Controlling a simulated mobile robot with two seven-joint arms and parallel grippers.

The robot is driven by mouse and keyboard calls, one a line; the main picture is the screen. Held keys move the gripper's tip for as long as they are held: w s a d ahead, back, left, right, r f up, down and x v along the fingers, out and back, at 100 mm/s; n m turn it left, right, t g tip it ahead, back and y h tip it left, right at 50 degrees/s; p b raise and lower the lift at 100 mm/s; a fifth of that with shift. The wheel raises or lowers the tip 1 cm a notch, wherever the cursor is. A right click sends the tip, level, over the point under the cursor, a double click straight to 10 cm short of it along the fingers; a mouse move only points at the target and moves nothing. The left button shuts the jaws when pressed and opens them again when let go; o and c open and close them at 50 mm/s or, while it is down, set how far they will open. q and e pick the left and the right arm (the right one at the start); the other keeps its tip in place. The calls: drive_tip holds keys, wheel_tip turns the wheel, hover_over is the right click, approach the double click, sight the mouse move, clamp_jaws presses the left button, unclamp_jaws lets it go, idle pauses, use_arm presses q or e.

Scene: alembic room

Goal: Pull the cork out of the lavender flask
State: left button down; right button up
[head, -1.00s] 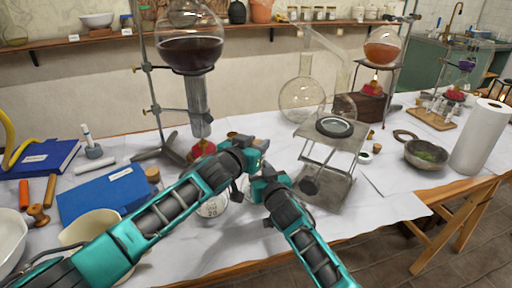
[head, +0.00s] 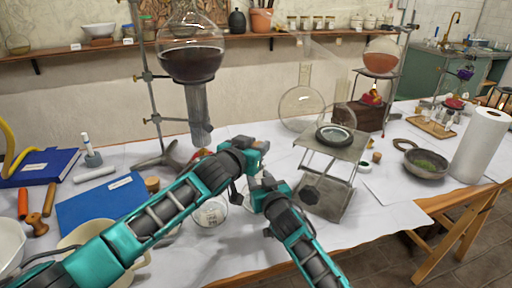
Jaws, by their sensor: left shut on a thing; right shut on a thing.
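My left gripper (head: 258,150) is above the table in the middle of the head view, shut, with a small brownish thing at its tips that looks like the cork. My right gripper (head: 262,184) is just below it, shut, and appears to hold the lavender flask. The flask is mostly hidden by the grippers; only a patch of clear glass (head: 247,202) shows beneath them, and its lavender colour cannot be made out. A gap shows between the two grippers.
A round marked glass vessel (head: 211,213) stands below my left forearm. A metal stand (head: 336,160) with a dish is close on the right. A clamp stand holds a dark-filled globe (head: 191,64) behind. A blue book (head: 100,203) lies left. White table covering (head: 270,250) is clear in front.

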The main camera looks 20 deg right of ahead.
drive_tip(key=o, duration=1)
drive_tip(key=shift+f, duration=0.1)
drive_tip(key=shift+s, duration=0.1)
drive_tip(key=shift+s, duration=0.25)
use_arm(q)
drive_tip(key=shift+r+p, duration=0.8)
drive_tip(key=shift+p, duration=0.05)
drive_tip(key=shift+r, duration=0.3)
wheel_tip(320, 180, up, 2)
drive_tip(key=p, duration=0.2)
drive_tip(key=shift+p, duration=0.3)
drive_tip(key=shift+r+p, duration=0.3)
drive_tip(key=shift+r, duration=0.4)
use_arm(e)
drive_tip(key=shift+s+d+r, duration=0.1)
drive_tip(key=shift+s+r, duration=0.7)
drive_tip(key=shift+s, duration=1.05)
drive_tip(key=shift+s+d+r, duration=0.1)
drive_tip(key=shift+s+r, duration=0.75)
drive_tip(key=shift+s, duration=1.05)
drive_tip(key=shift+s+d+r, duration=0.1)
drive_tip(key=shift+s+r, duration=0.7)
drive_tip(key=shift+s, duration=1.05)
